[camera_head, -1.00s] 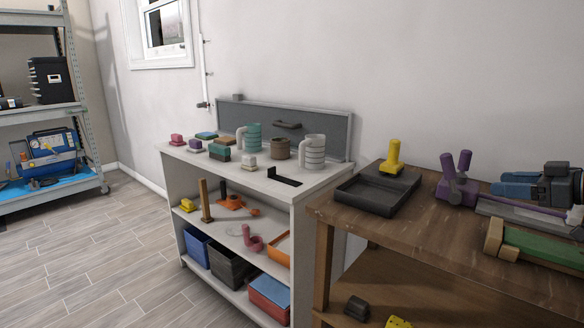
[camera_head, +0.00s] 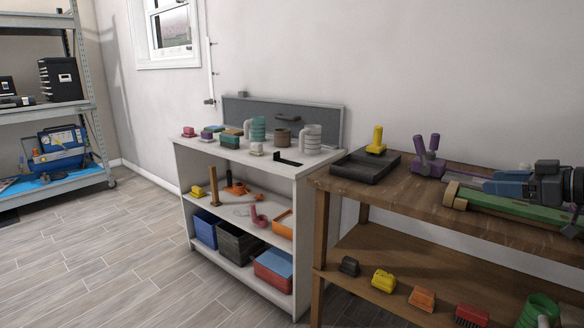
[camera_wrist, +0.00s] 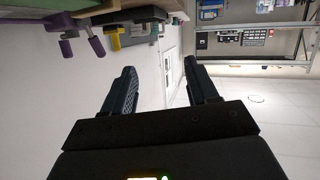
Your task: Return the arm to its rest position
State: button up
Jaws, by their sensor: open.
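My gripper (camera_wrist: 160,88) shows in the wrist view with its two dark fingers spread apart and nothing between them.
A wooden bench (camera_head: 470,194) at right carries a black tray (camera_head: 364,167), a yellow-handled tool (camera_head: 377,140) and a purple tool (camera_head: 429,158). A white shelf unit (camera_head: 240,158) stands mid-view. A metal rolling rack (camera_head: 88,110) is at left. The floor between is clear.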

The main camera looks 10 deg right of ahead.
jog(key=s+a+f+m+h, duration=0.25)
jog(key=a+f, duration=0.55)
jog(key=f, duration=0.4)
jog(key=s+a+f+m+h, duration=0.2)
jog(key=s+a+f+m, duration=0.15)
jog(key=a+f, duration=0.6)
jog(key=s+a+f+m+g+h+p, duration=0.1)
jog(key=s+a+f, duration=0.3)
jog(key=s+f, duration=0.3)
jog(key=s+a+r+h+p, duration=0.1)
jog(key=s+a, duration=0.4)
jog(key=s, duration=0.4)
jog(key=s+a+h, duration=0.1)
jog(key=s+a, duration=0.3)
jog(key=s, duration=0.5)
jog(key=s+a+r+t+y, duration=0.1)
jog(key=s+a+r, duration=0.1)
jog(key=s+r, duration=0.4)
jog(key=s+a+r+n+t+y, duration=0.1)
jog(key=s+a+r, duration=0.2)
jog(key=s+r, duration=0.4)
jog(key=shift+s+r+p, duration=0.25)
jog(key=shift+s+p, duration=0.15)
